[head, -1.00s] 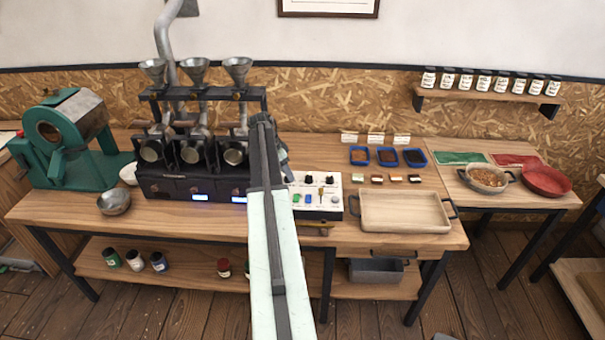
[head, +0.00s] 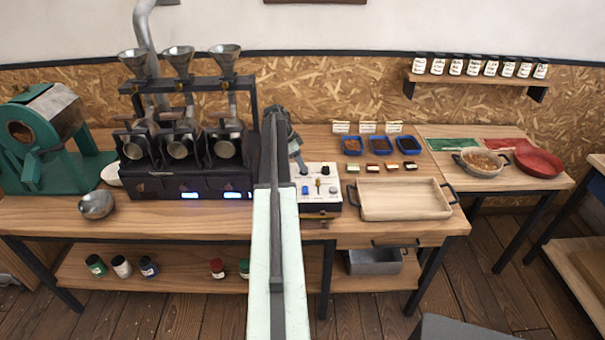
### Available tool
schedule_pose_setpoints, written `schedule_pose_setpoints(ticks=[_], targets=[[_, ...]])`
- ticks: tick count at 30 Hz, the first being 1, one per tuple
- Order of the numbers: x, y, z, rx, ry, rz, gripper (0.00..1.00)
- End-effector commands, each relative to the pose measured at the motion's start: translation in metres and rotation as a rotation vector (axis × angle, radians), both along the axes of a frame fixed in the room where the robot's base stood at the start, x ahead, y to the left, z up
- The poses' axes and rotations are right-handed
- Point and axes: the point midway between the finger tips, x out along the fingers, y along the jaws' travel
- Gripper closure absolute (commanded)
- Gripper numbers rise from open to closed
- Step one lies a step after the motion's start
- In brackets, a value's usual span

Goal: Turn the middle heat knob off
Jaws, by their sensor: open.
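The black three-barrel roaster (head: 190,180) stands on the long wooden bench, left of my arm. Two blue-white displays are lit on its front, below the middle barrel (head: 180,147) and the right barrel (head: 225,147). Heat knobs on its front are too small and dark to make out, so their setting cannot be told. A white control box (head: 322,180) with black knobs and coloured switches sits right of my arm, its left part hidden. My gripper (head: 284,133) is at the arm's far end, above the bench between roaster and box. It is open; its fingers are mostly hidden.
A green drum machine (head: 50,142) and a metal bowl (head: 96,205) stand at the left. Right of the box are a wooden tray (head: 400,200) and blue dishes (head: 381,145). Jars stand on the bench's lower shelf. The floor at the front right is partly clear.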

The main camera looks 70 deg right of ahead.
Motion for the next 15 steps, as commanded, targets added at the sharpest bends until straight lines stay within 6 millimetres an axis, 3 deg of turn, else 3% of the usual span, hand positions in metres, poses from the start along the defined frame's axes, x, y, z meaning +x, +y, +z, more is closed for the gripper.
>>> schedule_pose_setpoints(ticks=[1, 3, 11, 15], targets=[[-0.0028, -0.0023, -0.0159, 0.000, 0.000, -0.001, 0.48], [-0.0053, -0.0040, -0.0212, 0.000, 0.000, 0.000, 0.48], [-0.0070, -0.0051, -0.0196, 0.000, 0.000, 0.000, 0.48], [-0.0072, -0.0051, -0.0195, 0.000, 0.000, 0.000, 0.81]])
